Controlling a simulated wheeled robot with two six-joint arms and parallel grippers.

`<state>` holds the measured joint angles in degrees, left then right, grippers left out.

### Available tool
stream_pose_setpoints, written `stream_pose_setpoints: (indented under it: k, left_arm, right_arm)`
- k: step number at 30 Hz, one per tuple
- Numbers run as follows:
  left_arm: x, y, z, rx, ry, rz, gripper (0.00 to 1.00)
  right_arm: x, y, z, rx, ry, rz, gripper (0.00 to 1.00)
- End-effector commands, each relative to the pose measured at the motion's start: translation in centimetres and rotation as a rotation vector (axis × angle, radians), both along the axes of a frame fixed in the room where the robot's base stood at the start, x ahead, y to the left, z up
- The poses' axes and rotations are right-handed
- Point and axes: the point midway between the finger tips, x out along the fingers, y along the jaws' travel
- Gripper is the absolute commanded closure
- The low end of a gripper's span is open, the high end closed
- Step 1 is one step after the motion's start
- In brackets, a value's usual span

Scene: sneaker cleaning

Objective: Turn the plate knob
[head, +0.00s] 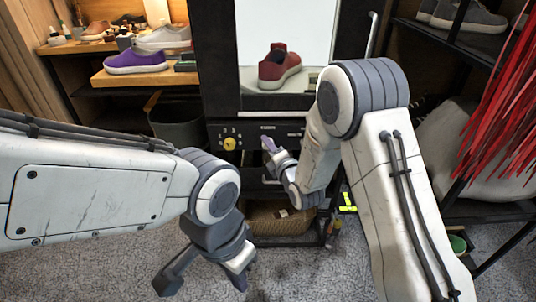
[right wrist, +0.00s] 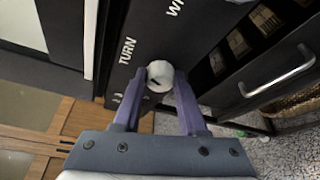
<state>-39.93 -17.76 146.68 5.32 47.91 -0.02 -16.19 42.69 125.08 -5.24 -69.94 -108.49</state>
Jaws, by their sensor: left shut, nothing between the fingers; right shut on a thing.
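My right gripper (head: 268,146) is at the black control panel (head: 292,132) below the lit niche. In the right wrist view its two purple fingers (right wrist: 160,90) are closed on either side of a round white knob (right wrist: 160,74) with a dark mark on its face. The lettering "TURN" is on the black panel beside this knob. In the head view the gripper hides the knob. A yellow knob (head: 229,143) sits on the same panel to the left, clear of the gripper. My left gripper (head: 212,258) hangs low over the carpet, empty and shut; its fingertips are hard to see.
A red shoe (head: 279,68) stands in the niche. A purple shoe (head: 135,61) is on the left wooden shelf. A wicker basket (head: 275,222) is below the panel. A drawer handle (right wrist: 278,72) is right of the knob. Red strands (head: 505,95) hang at right.

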Motion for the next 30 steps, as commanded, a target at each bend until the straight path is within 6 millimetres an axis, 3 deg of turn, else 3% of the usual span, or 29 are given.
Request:
stream_pose_setpoints:
  k: [1, 30]
  left_arm:
    - [0.0, 0.0, -1.4, 0.0, 0.0, 0.0, 1.0]
    - [0.0, 0.0, -13.9, 0.0, 0.0, 0.0, 1.0]
  right_arm:
    - [-0.1, 0.0, -0.7, 0.042, -0.002, 0.002, 1.0]
    - [-0.1, 0.1, -1.2, 0.964, 0.002, 0.001, 1.0]
